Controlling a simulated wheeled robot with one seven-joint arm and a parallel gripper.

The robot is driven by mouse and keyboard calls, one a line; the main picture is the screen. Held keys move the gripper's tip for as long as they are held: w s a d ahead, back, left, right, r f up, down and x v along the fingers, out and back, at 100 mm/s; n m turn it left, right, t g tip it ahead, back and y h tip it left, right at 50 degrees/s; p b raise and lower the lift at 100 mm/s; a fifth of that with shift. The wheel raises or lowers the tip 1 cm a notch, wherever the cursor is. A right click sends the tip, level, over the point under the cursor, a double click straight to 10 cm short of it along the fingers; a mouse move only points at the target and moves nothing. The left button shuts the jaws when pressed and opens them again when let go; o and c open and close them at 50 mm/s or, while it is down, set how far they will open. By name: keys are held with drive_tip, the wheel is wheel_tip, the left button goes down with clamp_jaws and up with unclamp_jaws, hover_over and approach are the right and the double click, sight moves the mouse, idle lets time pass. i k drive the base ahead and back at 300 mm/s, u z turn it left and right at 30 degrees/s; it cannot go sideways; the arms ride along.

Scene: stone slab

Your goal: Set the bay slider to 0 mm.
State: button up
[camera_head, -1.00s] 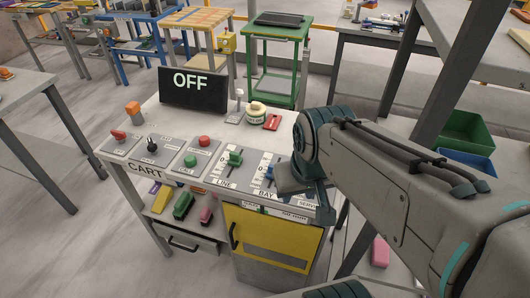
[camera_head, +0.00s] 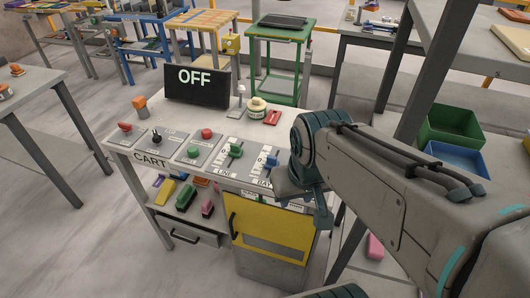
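The bay slider is on the cart's sloped front panel, above the label "BAY". Its blue knob (camera_head: 272,161) shows just left of my wrist, toward the upper part of its track. Part of its scale is hidden by my arm, so I cannot read its value. My gripper (camera_head: 294,190) hangs over the panel's right end, just right of and in front of the blue knob. Its fingertips are not clear, and I cannot tell whether it touches the knob. The display (camera_head: 197,86) reads "OFF".
Left of the bay slider are the line slider's green knob (camera_head: 236,150), a red button (camera_head: 207,134), a black knob (camera_head: 156,138) and a red switch (camera_head: 124,127). A yellow door (camera_head: 268,232) is below the panel. Green (camera_head: 452,125) and blue (camera_head: 457,160) bins stand at right.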

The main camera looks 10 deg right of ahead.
sight(272, 161)
drive_tip(key=z, duration=0.15)
drive_tip(key=i, duration=0.2)
drive_tip(key=z, duration=2.2)
drive_tip(key=k, duration=0.6)
drive_tip(key=u, duration=1.3)
drive_tip(key=i, duration=0.5)
drive_tip(key=u, duration=0.05)
